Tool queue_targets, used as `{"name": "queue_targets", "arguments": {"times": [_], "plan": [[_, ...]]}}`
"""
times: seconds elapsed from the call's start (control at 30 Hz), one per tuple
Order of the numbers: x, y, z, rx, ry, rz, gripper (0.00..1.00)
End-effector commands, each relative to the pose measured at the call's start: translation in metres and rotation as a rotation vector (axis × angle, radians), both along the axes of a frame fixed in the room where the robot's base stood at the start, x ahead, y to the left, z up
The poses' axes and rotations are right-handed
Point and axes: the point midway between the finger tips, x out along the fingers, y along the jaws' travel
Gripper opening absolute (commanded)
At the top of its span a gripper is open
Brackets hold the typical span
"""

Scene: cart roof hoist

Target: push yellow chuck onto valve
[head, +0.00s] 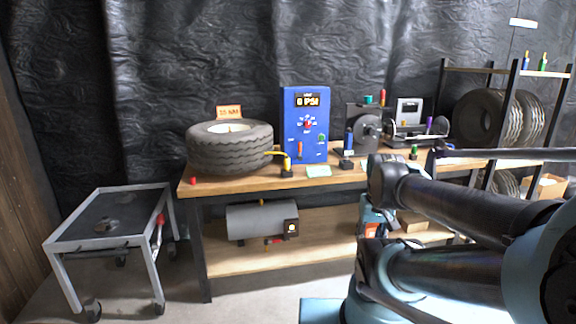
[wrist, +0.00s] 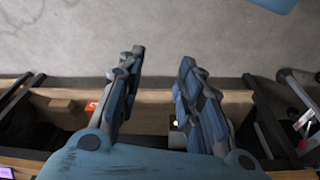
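A yellow chuck (head: 287,165) stands upright in a small black holder (head: 287,173) near the front edge of the workbench in the head view. A large tire (head: 231,150) lies flat to its left, with a sign reading "35 PSI" behind it. A thin yellow piece (head: 274,153) runs between the tire's right side and the chuck; I cannot tell if it is the valve or a hose. A blue inflator panel (head: 306,125) reading "0 PSI" stands behind. In the wrist view my gripper (wrist: 162,58) is open and empty, with floor between its fingers, away from the chuck.
The workbench (head: 240,187) also holds a blue tool (head: 349,140), a hose reel (head: 367,133) and a small red cap (head: 193,180). A grey tank (head: 262,220) sits on the lower shelf. A cart (head: 105,215) stands left. A rack with tires (head: 480,118) is right.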

Motion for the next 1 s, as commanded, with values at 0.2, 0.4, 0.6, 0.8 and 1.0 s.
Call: {"name": "queue_targets", "arguments": {"times": [0.2, 0.4, 0.6, 0.8, 1.0], "plan": [[0.0, 0.0, 0.0, 0.0, 0.0, 0.0, 0.33], [0.0, 0.0, 0.0, 0.0, 0.0, 0.0, 0.45], [0.003, 0.009, 0.01, 0.05, -0.014, -0.047, 0.49], [0.038, 0.035, 0.025, 0.2, -0.015, -0.19, 0.49], [0.081, 0.064, 0.039, 0.376, 0.003, -0.351, 0.49]]}}
